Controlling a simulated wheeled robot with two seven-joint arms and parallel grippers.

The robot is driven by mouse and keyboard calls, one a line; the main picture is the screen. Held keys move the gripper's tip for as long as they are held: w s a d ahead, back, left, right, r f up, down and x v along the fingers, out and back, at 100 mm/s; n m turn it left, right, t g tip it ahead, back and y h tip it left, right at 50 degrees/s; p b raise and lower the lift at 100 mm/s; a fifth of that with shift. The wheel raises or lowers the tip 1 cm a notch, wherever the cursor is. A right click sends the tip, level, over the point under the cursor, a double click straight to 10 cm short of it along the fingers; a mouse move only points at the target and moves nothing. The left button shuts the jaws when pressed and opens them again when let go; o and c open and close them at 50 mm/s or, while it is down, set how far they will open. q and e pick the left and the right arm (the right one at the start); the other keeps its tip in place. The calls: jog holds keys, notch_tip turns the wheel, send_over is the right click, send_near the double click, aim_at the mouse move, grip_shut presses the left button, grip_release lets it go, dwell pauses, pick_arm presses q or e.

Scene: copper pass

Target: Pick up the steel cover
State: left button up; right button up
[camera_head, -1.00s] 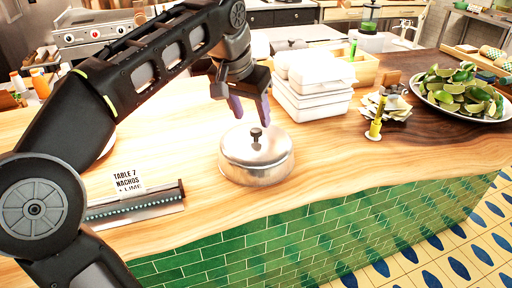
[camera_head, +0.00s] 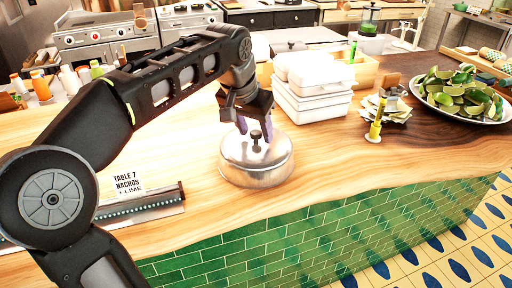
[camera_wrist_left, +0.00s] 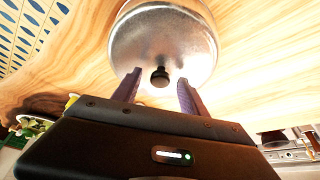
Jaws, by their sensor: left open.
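The steel cover (camera_head: 256,168) is a round, shiny dome with a dark knob (camera_head: 256,137) on top. It sits on the wooden counter near its front edge. My left gripper (camera_head: 255,130) is open above the cover, with its purple fingertips close to the knob. In the left wrist view the cover (camera_wrist_left: 165,45) lies beyond the fingers, and its knob (camera_wrist_left: 160,78) shows between and just past the two fingertips of the left gripper (camera_wrist_left: 157,84). I cannot tell whether a finger touches the knob. My right gripper is not in view.
White stacked containers (camera_head: 312,90) stand just behind and right of the cover. A ticket rail (camera_head: 140,205) with an order slip lies to the left. A yellow bottle-like item (camera_head: 376,122) and a platter of lime wedges (camera_head: 460,95) are to the right.

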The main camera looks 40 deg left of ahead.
pick_arm(q)
jog(key=shift+c, duration=0.5)
grip_shut()
dwell(0.5)
